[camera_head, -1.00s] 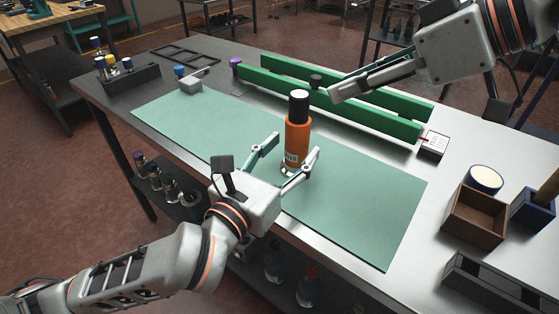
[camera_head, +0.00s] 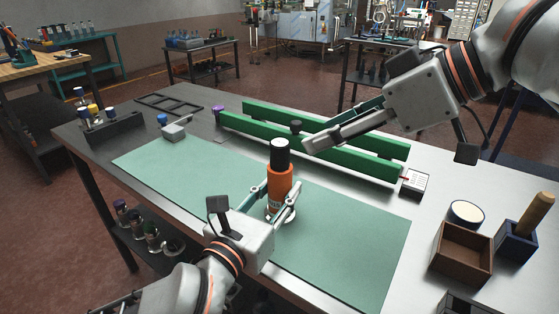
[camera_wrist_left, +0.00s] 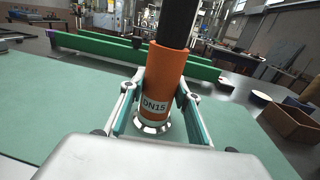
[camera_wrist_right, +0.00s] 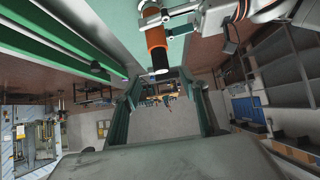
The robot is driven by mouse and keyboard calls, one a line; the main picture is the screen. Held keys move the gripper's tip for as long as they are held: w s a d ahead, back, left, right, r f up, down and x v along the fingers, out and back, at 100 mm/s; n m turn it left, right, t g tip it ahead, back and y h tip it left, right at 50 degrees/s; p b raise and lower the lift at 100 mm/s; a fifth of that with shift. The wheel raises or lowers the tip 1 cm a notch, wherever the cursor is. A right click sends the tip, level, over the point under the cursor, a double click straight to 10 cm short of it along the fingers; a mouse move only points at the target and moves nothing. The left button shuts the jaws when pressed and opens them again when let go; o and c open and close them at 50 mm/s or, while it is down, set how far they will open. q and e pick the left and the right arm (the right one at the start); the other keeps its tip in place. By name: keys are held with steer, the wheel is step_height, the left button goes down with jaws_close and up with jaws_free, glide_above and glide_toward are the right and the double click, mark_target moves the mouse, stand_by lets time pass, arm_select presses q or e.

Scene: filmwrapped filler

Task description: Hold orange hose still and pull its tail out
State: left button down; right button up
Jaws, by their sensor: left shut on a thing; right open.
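The orange hose (camera_head: 281,178) stands upright on the green mat (camera_head: 345,240), with a black tail (camera_head: 280,154) at its top. The left wrist view shows a DN15 label on the orange part (camera_wrist_left: 168,68) and a metal collar (camera_wrist_left: 152,126) at its base. My left gripper (camera_head: 282,192) is shut on the orange part, one finger on each side. My right gripper (camera_head: 318,136) is open and empty, close to the right of the black tail and apart from it. In the right wrist view the black tail (camera_wrist_right: 160,62) lies just beyond the open fingers (camera_wrist_right: 160,80).
Two long green rails (camera_head: 340,150) run behind the hose, with a dark knob (camera_head: 296,126) between them. A brown box (camera_head: 462,252), a blue holder (camera_head: 516,242) and a small white block (camera_head: 414,183) stand at the right. A dark rack of bottles (camera_head: 108,126) stands at the far left.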

steer(key=w+a+r+n+t+y, duration=0.25)
steer(key=w+a+r+y, duration=0.2)
steer(key=r, duration=0.55)
steer(key=w+a+r+n+t+y, duration=0.1)
steer(key=w+a+r+t+y, duration=0.2)
steer(key=w+a+r, duration=0.55)
steer(key=s+a+r+n+g+y, duration=0.1)
steer(key=s+r+n+y, duration=0.1)
steer(key=r+n, duration=0.15)
steer(key=s+r+n+g+y, duration=0.1)
steer(key=s+r+n+y, duration=0.15)
steer(key=r, duration=0.25)
steer(key=s+a+n+g, duration=0.75)
steer(key=n+g, duration=0.25)
steer(key=n, duration=0.4)
steer(key=n+h, duration=0.6)
steer(key=h, duration=1.5)
glide_above(280, 142)
step_height(280, 142, down, 22)
steer(key=shift+s+f+t, duration=0.1)
steer(key=shift+t, duration=0.25)
step_height(280, 142, down, 11)
steer(key=shift+f, duration=0.2)
